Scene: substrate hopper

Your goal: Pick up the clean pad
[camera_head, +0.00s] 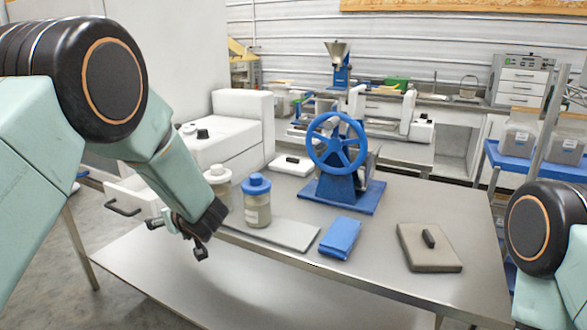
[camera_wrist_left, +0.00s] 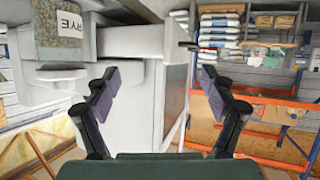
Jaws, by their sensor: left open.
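Two flat pads with black handles lie on the grey table (camera_head: 395,195). A white pad (camera_head: 290,166) lies at the back, left of the blue hand-wheel device. A beige-brown pad (camera_head: 430,250) lies at the front right. The white one looks the cleaner. My left gripper (camera_head: 178,238) is open and empty at the table's left front edge, apart from both pads. In the left wrist view its fingers (camera_wrist_left: 158,80) are spread with nothing between them, and neither pad can be made out. My right gripper is outside the views; only part of that arm shows.
A blue-lidded jar (camera_head: 257,202) and another jar (camera_head: 219,185) stand beside my left gripper, near a flat grey plate (camera_head: 285,234). A folded blue cloth (camera_head: 340,238) lies at the front. The blue wheel device (camera_head: 340,160) stands mid-table.

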